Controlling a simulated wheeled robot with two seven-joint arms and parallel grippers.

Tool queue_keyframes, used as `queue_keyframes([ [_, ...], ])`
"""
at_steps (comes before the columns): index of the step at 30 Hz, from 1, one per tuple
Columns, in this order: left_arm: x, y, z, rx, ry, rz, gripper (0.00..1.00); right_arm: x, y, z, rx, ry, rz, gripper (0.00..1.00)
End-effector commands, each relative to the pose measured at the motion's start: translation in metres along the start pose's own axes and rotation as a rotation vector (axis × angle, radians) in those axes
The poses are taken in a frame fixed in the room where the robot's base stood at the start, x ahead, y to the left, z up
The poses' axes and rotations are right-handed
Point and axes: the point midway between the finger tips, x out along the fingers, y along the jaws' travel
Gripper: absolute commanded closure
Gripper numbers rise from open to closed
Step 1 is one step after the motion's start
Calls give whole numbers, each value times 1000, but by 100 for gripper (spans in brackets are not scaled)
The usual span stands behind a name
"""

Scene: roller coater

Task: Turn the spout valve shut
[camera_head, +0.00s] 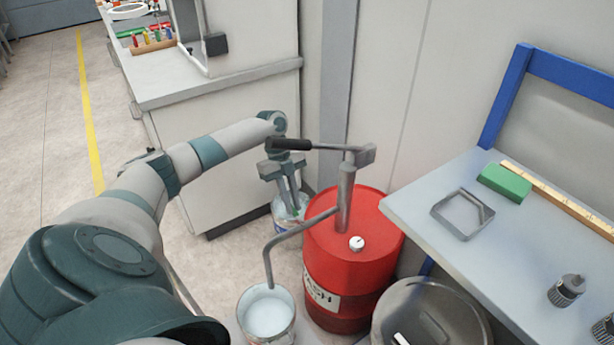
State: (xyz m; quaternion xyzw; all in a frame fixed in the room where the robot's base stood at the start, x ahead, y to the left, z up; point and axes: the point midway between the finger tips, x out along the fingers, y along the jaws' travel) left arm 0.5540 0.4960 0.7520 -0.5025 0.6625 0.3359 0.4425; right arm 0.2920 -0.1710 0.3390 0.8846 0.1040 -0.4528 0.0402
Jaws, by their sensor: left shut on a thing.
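A metal pump (345,195) stands upright on a red drum (340,285). Its bent spout (300,226) comes out to the left and turns down over a white bucket (266,316) with pale liquid in it. I cannot make out the spout valve. My left gripper (290,208) points down just behind the spout, beneath the pump's black handle (291,144). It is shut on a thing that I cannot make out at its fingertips. A second bucket (280,220) shows partly behind the fingers. My right gripper is not in view.
The pump's lever crosses in front of my left wrist. A round grey bin (430,300) stands beside the drum. A cabinet (235,150) is behind my left arm.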

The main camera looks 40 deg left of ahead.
Motion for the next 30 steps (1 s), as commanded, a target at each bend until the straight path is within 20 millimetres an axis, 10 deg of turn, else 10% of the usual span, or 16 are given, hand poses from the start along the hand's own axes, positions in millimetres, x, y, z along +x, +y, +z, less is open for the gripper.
queue_keyframes([
  [14,-2,4,3,10,-1,1,100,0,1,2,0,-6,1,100],
  [15,-2,4,3,10,-1,1,78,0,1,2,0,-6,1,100],
  [17,-2,4,3,9,-1,1,68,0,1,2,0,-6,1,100],
  [30,-6,4,3,7,-1,2,68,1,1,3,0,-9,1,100],
])
